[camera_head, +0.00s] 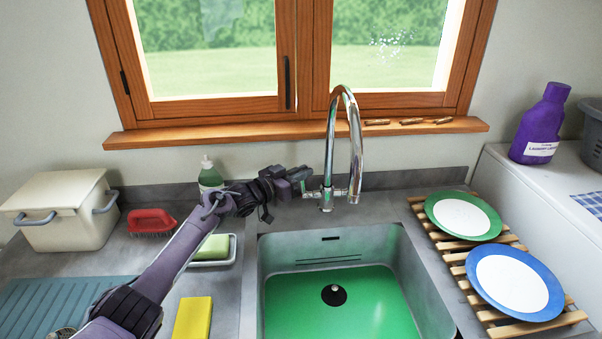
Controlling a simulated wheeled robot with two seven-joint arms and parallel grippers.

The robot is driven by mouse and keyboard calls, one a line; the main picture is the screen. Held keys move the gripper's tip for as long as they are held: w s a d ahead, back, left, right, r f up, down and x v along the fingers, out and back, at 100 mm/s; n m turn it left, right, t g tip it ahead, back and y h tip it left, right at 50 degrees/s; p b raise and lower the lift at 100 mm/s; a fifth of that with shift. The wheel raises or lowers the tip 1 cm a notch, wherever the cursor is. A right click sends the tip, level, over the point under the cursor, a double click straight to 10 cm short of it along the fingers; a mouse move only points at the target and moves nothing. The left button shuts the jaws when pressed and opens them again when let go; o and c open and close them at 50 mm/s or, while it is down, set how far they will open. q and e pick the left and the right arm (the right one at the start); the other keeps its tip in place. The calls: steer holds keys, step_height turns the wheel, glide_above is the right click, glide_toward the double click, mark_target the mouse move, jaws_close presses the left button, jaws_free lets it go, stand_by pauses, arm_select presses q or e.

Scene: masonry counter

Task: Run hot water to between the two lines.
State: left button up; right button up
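The chrome tap (329,150) stands behind the sink (250,300), its tall curved spout over the basin. I see no stream below the spout. Short levers sit low at the tap's sides. My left gripper (305,180) is at the tap's left side, by the left lever (311,194). Whether it touches the lever or is open or shut, I cannot tell. Two thin dark lines (328,260) run across the basin's back wall. A green surface (375,300) lies below them, with a dark drain (333,295) showing; I cannot tell if it is water. My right gripper is out of view.
Left of the sink are a soap dish (215,252), a yellow sponge (193,318), a soap bottle (210,175), a red brush (151,221), a cream box (65,212) and a teal mat (50,305). Plates (514,284) lie on a wooden rack (455,270) at right.

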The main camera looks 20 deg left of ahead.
arm_select(q)
jaws_close()
steer(key=s+m+b, duration=0.1)
steer(key=m+t+h+b, duration=0.1)
steer(key=b, duration=0.1)
steer(key=shift+s+d+f+m, duration=0.1)
steer(key=shift+s+d+m, duration=0.2)
steer(key=shift+s+d, duration=0.1)
steer(key=o, duration=0.6)
jaws_free()
steer(key=shift+c, duration=0.2)
